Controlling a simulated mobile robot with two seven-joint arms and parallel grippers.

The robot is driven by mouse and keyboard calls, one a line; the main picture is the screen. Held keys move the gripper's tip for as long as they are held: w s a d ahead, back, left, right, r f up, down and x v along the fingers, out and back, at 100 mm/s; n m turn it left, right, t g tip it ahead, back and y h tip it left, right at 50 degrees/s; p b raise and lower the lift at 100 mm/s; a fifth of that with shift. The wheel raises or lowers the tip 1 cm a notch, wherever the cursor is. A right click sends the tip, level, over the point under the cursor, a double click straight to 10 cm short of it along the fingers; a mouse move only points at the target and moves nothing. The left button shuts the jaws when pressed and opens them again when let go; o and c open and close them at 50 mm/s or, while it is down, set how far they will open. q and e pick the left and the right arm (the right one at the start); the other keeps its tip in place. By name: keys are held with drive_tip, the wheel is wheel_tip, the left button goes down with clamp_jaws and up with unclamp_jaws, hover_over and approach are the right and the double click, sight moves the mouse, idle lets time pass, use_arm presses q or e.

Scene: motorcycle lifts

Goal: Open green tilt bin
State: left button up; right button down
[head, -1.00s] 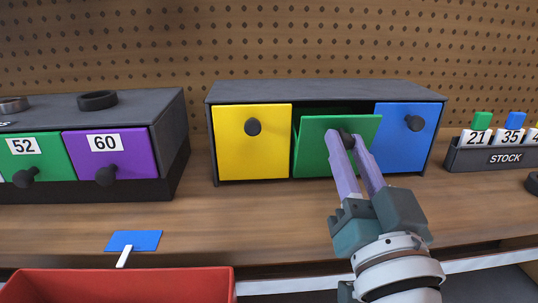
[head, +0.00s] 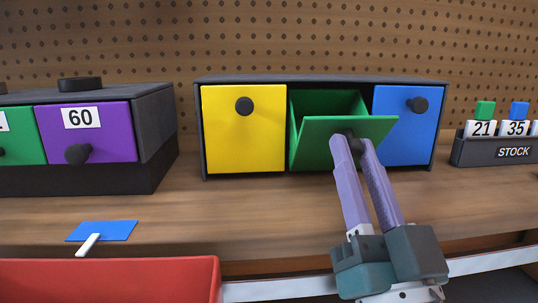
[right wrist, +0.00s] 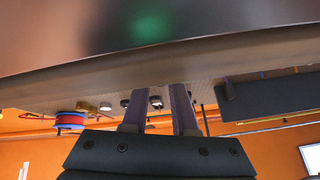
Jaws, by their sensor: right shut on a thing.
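The green tilt bin (head: 322,148) is the middle one of three bins in a dark cabinet. Its front leans outward at the top, and its green inside shows above the front edge. My right gripper (head: 352,140) is shut on the bin's dark knob, which the fingertips mostly hide. The purple fingers reach up to it from below right. In the right wrist view the fingers (right wrist: 172,108) point up and away, and the green bin is not clearly seen. My left gripper is not in view.
The yellow bin (head: 243,140) and blue bin (head: 402,142) on either side are shut. A drawer unit (head: 157,130) stands left, a stock rack (head: 490,150) right. A red tray (head: 110,280) and a blue card (head: 103,230) lie in front. The bench before the cabinet is clear.

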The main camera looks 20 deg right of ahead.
drive_tip(key=shift+f, duration=0.35)
drive_tip(key=c, duration=1.1)
unclamp_jaws()
drive_tip(key=o, duration=0.4)
drive_tip(key=shift+r, duration=0.15)
drive_tip(key=b+v, duration=0.1)
drive_tip(key=v, duration=0.9)
